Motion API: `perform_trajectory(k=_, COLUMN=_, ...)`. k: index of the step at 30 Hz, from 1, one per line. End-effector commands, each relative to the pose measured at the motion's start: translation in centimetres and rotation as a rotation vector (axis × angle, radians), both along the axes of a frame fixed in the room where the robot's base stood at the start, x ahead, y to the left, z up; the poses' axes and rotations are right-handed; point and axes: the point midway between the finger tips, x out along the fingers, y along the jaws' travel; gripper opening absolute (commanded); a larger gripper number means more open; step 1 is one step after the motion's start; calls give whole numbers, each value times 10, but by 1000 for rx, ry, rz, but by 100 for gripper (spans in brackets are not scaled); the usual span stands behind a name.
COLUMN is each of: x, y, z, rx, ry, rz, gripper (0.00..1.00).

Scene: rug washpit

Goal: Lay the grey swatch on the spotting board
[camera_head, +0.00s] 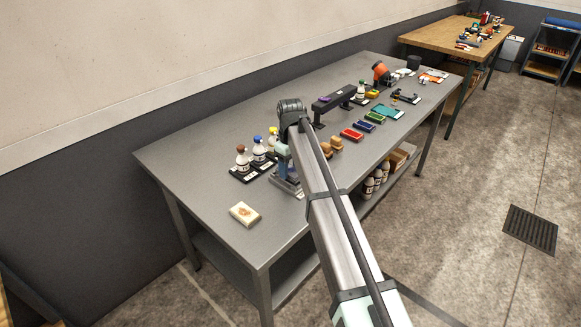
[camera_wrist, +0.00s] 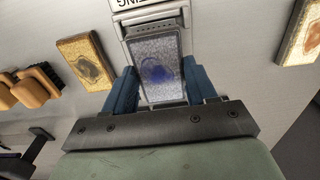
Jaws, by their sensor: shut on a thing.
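In the wrist view, my gripper (camera_wrist: 159,68) has its two blue fingers on either side of a grey swatch (camera_wrist: 160,72) and is shut on it. The swatch is speckled grey with a dark blue stain and has a darker edge. Behind it is the grey metal spotting board (camera_wrist: 152,18), partly covered by the swatch. I cannot tell whether the swatch touches the board. In the head view, my gripper (camera_head: 284,160) points down over the board (camera_head: 291,188) near the table's front edge; the swatch is hard to make out there.
A cream swatch with a brown stain (camera_head: 244,213) lies left of the board. A tan stained swatch (camera_wrist: 86,61) and brushes (camera_wrist: 34,86) lie on the other side. Capped bottles (camera_head: 258,153) stand behind left. The table's near left corner is clear.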

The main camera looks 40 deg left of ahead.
Motion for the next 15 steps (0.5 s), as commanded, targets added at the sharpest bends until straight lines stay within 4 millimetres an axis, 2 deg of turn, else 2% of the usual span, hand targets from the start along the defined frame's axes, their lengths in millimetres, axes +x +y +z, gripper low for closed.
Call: perform_trajectory(k=15, x=0, y=0, z=-7, rx=0, ry=0, rz=0, gripper=26)
